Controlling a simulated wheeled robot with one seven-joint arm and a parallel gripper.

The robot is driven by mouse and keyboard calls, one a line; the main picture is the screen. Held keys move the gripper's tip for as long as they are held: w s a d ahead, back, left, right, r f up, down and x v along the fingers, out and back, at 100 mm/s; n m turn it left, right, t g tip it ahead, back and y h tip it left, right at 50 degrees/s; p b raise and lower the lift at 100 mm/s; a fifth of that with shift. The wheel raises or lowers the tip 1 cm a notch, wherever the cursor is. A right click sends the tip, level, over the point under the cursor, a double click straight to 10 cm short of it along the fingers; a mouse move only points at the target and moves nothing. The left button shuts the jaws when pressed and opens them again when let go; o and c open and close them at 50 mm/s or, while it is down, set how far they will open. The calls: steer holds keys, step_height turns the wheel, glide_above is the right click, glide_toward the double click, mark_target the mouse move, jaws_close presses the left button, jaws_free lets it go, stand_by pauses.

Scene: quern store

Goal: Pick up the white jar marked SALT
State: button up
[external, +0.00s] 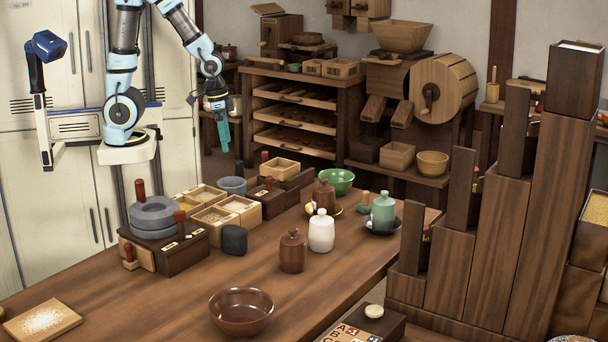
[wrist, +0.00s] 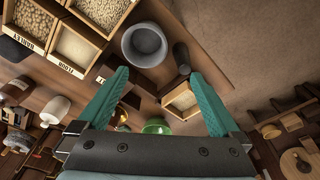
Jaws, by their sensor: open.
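A white lidded jar (external: 321,232) stands upright on the wooden table, between a brown lidded jar (external: 293,252) and a reddish-brown lidded jar (external: 324,196). Its marking cannot be read. What looks like the same white jar (wrist: 54,108) shows at the left of the wrist view. My gripper (external: 222,146) has teal fingers and hangs above the far side of the table, behind and left of the white jar and well apart from it. In the wrist view my gripper (wrist: 159,74) is open, with nothing between its fingers.
A grey mortar (external: 232,186), grain boxes (external: 240,206) and a hand mill (external: 153,217) stand behind and left of the jars. A green bowl (external: 340,181) and a green jar (external: 383,211) stand behind and right. A brown bowl (external: 241,311) sits in front, with bare table around.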

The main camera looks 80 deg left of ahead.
steer(key=w+d+m, duration=0.4)
steer(key=w+d, duration=0.4)
steer(key=w, duration=0.1)
steer(key=m+g+p, duration=0.2)
steer(key=m, duration=0.8)
glide_toward(322, 209)
steer(key=f, duration=0.5)
steer(key=shift+s+a+f, duration=0.1)
steer(key=shift+s+a, duration=0.1)
steer(key=shift+a, duration=0.1)
steer(key=shift+d+f, duration=0.25)
step_height(322, 209, down, 5)
steer(key=shift+p, duration=0.45)
steer(key=shift+d+f+p, duration=0.15)
steer(key=shift+f+p, duration=0.45)
steer(key=shift+f, duration=0.75)
steer(key=shift+d+f+p, duration=0.15)
steer(key=shift+f+p, duration=0.4)
steer(key=shift+f, duration=0.8)
steer(key=shift+c, duration=0.2)
steer(key=shift+r, duration=0.1)
steer(key=c, duration=1.5)
